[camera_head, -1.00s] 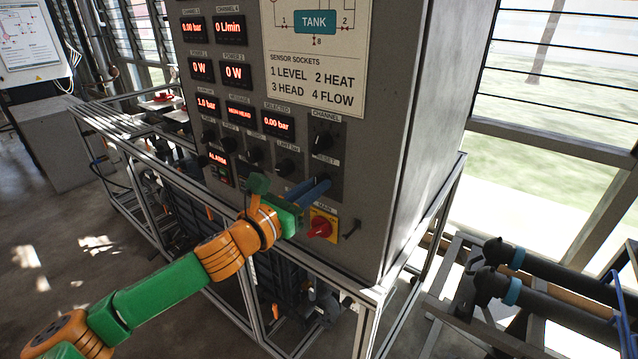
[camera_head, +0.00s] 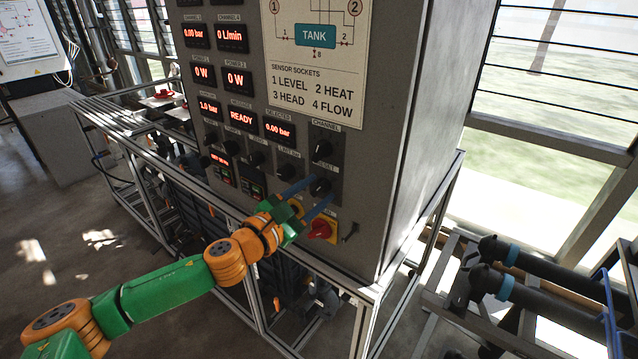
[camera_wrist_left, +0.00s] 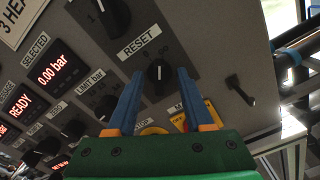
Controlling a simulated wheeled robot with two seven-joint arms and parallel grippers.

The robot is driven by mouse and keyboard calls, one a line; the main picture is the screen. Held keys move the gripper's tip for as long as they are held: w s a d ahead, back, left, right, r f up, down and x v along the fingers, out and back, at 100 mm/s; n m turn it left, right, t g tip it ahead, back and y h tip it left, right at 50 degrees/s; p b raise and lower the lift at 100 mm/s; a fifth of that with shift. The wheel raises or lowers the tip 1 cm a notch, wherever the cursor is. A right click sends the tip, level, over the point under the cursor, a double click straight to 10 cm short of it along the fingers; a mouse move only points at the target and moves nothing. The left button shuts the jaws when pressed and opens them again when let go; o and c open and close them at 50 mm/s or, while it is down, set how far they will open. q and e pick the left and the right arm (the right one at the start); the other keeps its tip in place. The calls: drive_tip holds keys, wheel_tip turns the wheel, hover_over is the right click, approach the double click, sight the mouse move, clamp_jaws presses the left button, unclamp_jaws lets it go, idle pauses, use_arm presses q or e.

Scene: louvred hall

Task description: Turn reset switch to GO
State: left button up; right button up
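The reset switch is a black knob (camera_head: 320,187) on the grey panel, below the channel knob (camera_head: 322,149). In the left wrist view the reset knob (camera_wrist_left: 159,77) sits under the RESET label, with its white pointer line roughly upright. My left gripper (camera_head: 305,195) is open, its blue fingers apart on either side of the knob. In the left wrist view the fingers (camera_wrist_left: 160,95) flank the knob with gaps at both sides. The message display (camera_head: 241,117) reads READY. The GO marking is too small to read surely. My right gripper is not in view.
A red main switch (camera_head: 319,230) on a yellow plate sits just below the left gripper. A small black handle (camera_head: 350,232) is to its right. The limit knob (camera_head: 286,172) is to the left. A metal frame (camera_head: 340,279) runs under the panel.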

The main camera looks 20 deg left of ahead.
use_arm(q)
drive_tip(key=shift+s, duration=0.15)
drive_tip(key=b+v, duration=0.2)
drive_tip(key=v, duration=0.4)
drive_tip(key=shift+s+a, duration=0.15)
drive_tip(key=shift+s, duration=0.25)
